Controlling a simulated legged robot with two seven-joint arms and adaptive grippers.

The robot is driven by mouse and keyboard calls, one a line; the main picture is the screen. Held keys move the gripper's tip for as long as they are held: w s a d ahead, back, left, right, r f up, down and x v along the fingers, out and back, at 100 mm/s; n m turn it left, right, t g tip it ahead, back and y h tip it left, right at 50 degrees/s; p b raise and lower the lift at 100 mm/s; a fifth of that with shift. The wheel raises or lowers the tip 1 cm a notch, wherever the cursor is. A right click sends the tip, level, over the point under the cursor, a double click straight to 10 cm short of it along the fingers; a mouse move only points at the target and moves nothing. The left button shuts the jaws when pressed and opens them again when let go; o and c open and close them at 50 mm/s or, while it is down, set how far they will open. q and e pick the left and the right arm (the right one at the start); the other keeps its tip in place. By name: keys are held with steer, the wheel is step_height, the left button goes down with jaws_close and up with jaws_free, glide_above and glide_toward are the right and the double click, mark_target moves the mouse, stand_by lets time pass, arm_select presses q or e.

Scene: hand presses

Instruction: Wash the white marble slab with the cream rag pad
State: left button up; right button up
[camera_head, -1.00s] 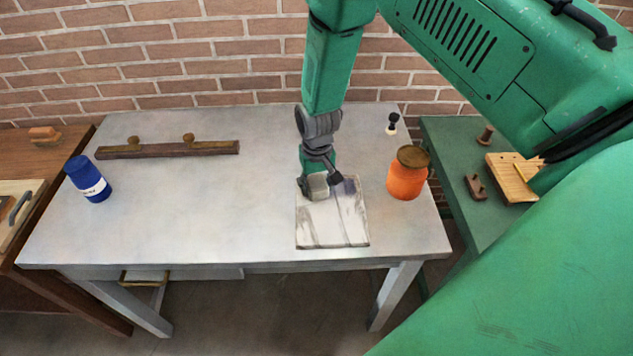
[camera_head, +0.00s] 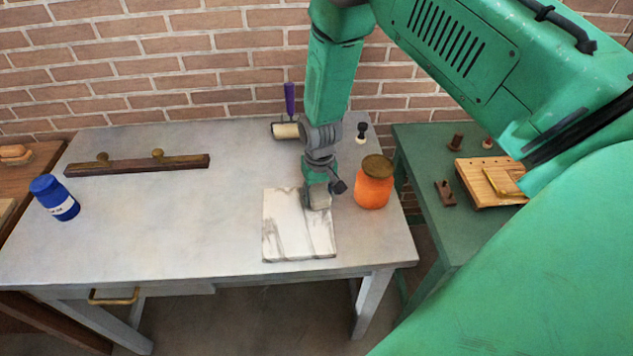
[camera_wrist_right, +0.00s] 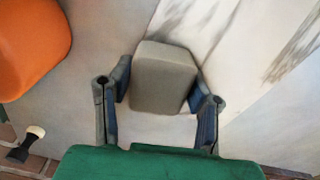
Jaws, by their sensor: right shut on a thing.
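The white marble slab (camera_head: 285,222) lies flat near the table's front edge, with grey streaks and smudges on it. It also shows in the wrist view (camera_wrist_right: 240,50), with dark smudges beside the pad. My right gripper (camera_head: 318,196) is over the slab's far right corner, pointing down. It is shut on the cream rag pad (camera_wrist_right: 163,78), a greyish-beige block between its fingers. In the head view the pad (camera_head: 320,200) is small and partly hidden by the gripper. I cannot tell whether the pad touches the slab. My left gripper is not in view.
An orange jar (camera_head: 373,186) with a brown lid stands just right of my right gripper. A roller with a purple handle (camera_head: 290,100) is behind my arm. A dark bar with knobs (camera_head: 135,165) and a blue bottle (camera_head: 58,200) are left. The table's middle-left is clear.

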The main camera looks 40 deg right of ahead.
mark_target(327, 188)
steer(key=shift+s+d, duration=0.2)
steer(key=shift+d, duration=0.15)
steer(key=r+p, duration=0.1)
steer(key=d+r, duration=0.1)
steer(key=shift+d+r+p, duration=0.15)
steer(key=shift+r+p, duration=0.2)
steer(key=shift+d+r+p, duration=0.15)
steer(key=shift+r+p, duration=0.1)
steer(key=shift+p, duration=0.05)
steer(key=shift+r, duration=0.25)
steer(key=r, duration=0.1)
steer(key=a+r, duration=0.1)
steer(key=r, duration=0.1)
steer(key=shift+a+r, duration=0.25)
steer(key=shift+a, duration=0.05)
steer(key=shift+r, duration=0.5)
steer(key=shift+d, duration=0.35)
steer(key=shift+d+f, duration=0.15)
steer(key=shift+d, duration=0.25)
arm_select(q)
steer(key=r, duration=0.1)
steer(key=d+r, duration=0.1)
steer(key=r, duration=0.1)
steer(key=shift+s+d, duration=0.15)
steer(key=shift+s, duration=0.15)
arm_select(e)
steer(key=shift+a, duration=0.1)
